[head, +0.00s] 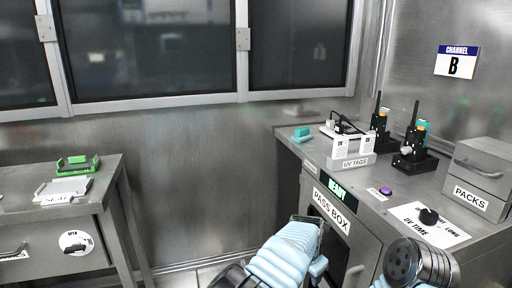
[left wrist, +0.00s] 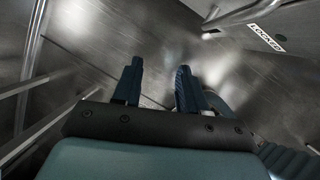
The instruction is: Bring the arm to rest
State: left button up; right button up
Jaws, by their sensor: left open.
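My left arm (head: 285,255), with light blue covers, comes in at the bottom middle of the head view, in front of the pass box. My left gripper (left wrist: 158,85) shows clearly in the left wrist view. Its two dark fingers are apart with nothing between them. They are over a bare metal surface and hold no object. Part of my other arm (head: 415,265) shows at the bottom right of the head view. Its gripper is not in view.
A steel table (head: 100,175) stands at left. Floor shows between them. A LOCKED label (left wrist: 266,38) shows in the wrist view.

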pick_arm(q)
jog(key=a+f+m+g, duration=0.1)
jog(key=a+f+m, duration=0.4)
jog(key=a+f, duration=0.85)
jog(key=s+a+f+m+g, duration=0.1)
jog(key=s+a+f+m, duration=0.65)
jog(key=a+f, duration=0.25)
jog(key=s+a+f+m+h, duration=0.1)
jog(key=s+m, duration=0.4)
jog(key=s, duration=0.3)
jog(key=s+a+f+m+h, duration=0.1)
jog(key=s+a+m, duration=0.1)
jog(key=s+m, duration=0.4)
jog(key=s, duration=0.3)
jog(key=shift+a+f+g, duration=0.3)
jog(key=shift+f, duration=0.1)
